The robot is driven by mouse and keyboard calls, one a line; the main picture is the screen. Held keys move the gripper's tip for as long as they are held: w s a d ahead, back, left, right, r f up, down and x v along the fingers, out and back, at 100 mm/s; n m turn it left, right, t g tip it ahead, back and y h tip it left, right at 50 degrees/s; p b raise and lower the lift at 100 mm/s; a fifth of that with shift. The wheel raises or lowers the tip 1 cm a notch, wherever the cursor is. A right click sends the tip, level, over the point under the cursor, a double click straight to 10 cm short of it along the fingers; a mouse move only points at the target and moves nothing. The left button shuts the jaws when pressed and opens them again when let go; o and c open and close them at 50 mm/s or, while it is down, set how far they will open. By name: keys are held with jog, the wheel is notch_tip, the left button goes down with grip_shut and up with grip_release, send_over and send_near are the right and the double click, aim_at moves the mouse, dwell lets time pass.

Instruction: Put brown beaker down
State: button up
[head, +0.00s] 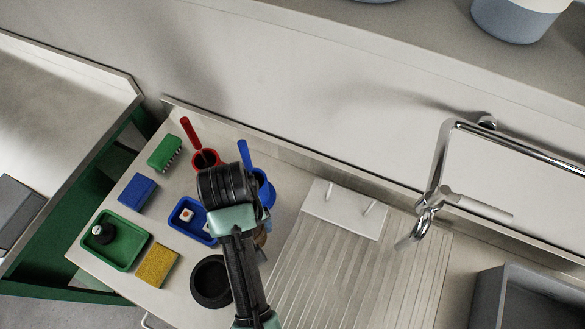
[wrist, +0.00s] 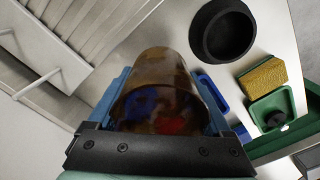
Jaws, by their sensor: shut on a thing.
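The brown beaker (wrist: 155,85) is see-through and fills the middle of the wrist view. My gripper (wrist: 160,105) is shut on it, with a blue finger on each side. Blue and red things show through its wall. In the head view my wrist and arm hide most of the beaker; only a small brown part (head: 262,239) shows at their right side, left of the ribbed drainboard (head: 335,262). I cannot tell whether its bottom touches the counter.
A black bowl (head: 210,282), yellow sponge (head: 157,265), green tray (head: 128,243), blue tray (head: 186,215), blue block (head: 138,194), green brush (head: 165,152), red cup (head: 205,159) and blue cup (head: 265,190) crowd around my arm. A white rack (head: 345,208) and tap (head: 440,190) stand right.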

jog(key=shift+s+d+f, duration=0.1)
jog(key=shift+f, duration=0.2)
notch_tip(320, 180, down, 9)
jog(key=shift+f, duration=0.2)
jog(key=o, duration=1.1)
jog(key=shift+f, duration=0.15)
